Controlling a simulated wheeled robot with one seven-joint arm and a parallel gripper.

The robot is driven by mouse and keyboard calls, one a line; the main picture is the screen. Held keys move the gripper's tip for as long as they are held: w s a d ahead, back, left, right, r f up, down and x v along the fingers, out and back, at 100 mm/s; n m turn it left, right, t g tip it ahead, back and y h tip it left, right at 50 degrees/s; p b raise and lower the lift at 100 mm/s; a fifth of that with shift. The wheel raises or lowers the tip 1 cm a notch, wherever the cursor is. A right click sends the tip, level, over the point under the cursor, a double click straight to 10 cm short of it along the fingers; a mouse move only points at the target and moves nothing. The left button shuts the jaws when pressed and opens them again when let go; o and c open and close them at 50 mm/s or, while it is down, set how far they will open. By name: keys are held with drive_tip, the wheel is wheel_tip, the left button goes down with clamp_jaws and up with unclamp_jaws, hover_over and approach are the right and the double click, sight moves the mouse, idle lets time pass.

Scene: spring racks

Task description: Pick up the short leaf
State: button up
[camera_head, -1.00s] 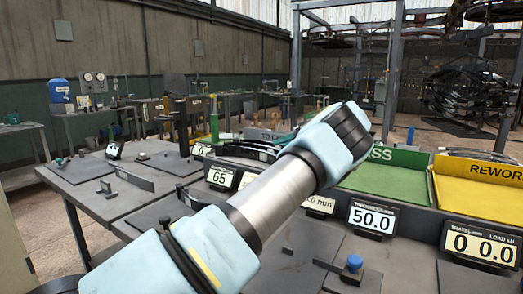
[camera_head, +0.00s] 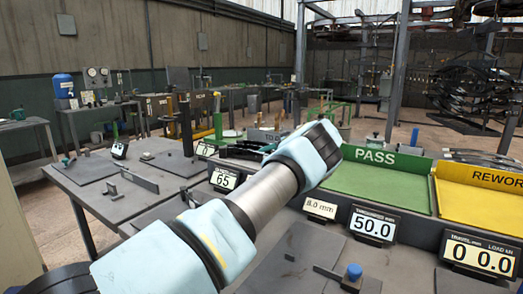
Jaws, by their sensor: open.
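Dark curved leaves (camera_head: 243,151) lie in a low stack behind the 65 display, partly hidden by my arm. Another dark leaf (camera_head: 478,158) lies along the back of the yellow REWORK tray. I cannot tell from this view which leaf is the short one. My arm crosses the middle of the view from the lower left, and its pale blue joint with a dark cap covers part of the bench. My gripper's fingers do not show.
The green PASS tray (camera_head: 385,189) and yellow REWORK tray (camera_head: 476,205) stand at the right, and the green one looks empty. Displays reading 65 (camera_head: 223,178) and 50.0 (camera_head: 373,225) stand on the bench. A blue knob (camera_head: 354,271) sticks up at the front.

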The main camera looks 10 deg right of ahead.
drive_tip(key=shift+w+a+f, duration=0.2)
drive_tip(key=shift+w+f, duration=0.05)
drive_tip(key=shift+w, duration=0.05)
clamp_jaws()
idle(1.1)
drive_tip(key=shift+r, duration=0.15)
